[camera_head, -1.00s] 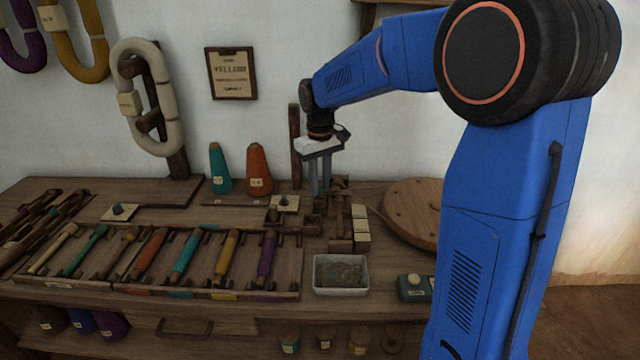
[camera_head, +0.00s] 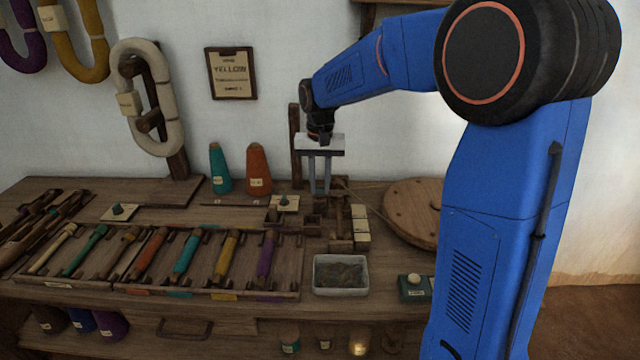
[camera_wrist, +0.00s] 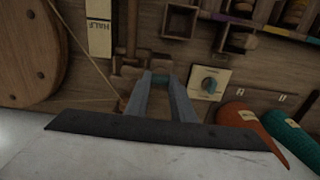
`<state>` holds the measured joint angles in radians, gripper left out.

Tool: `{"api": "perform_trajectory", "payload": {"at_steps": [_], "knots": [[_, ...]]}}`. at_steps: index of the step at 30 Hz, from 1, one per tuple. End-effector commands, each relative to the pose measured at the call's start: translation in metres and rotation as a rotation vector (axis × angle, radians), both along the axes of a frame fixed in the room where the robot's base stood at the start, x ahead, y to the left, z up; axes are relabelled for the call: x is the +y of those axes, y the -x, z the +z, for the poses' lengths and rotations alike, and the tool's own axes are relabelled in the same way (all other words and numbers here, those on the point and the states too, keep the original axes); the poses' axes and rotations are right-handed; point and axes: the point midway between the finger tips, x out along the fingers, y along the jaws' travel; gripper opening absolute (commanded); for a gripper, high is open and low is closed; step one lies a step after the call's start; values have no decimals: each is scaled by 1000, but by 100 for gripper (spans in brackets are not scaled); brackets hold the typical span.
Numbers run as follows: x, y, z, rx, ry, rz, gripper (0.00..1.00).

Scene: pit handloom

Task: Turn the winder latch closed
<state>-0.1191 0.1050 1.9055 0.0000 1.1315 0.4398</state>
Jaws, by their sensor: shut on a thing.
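My gripper (camera_head: 319,191) points down at the wooden winder (camera_head: 341,232) at the back of the bench, right of centre. Both grey fingers show side by side under the white palm. Brown winder parts lie around the fingertips.
A round wooden disc (camera_head: 413,212) lies right of the winder. Cream labelled blocks (camera_head: 361,226) and a grey tray (camera_head: 340,287) sit near it. A teal knob on a plate (camera_head: 285,203), an orange cone (camera_head: 259,170) and a teal cone (camera_head: 220,170) stand to the left.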

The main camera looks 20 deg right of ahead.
Motion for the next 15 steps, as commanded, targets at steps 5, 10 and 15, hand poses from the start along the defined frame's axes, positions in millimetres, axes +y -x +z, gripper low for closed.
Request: {"api": "perform_trajectory", "payload": {"at_steps": [5,10,15], "knots": [[0,-1,1,-3,0,-10,0],[0,-1,1,-3,0,-10,0],[0,-1,1,-3,0,-10,36]]}}
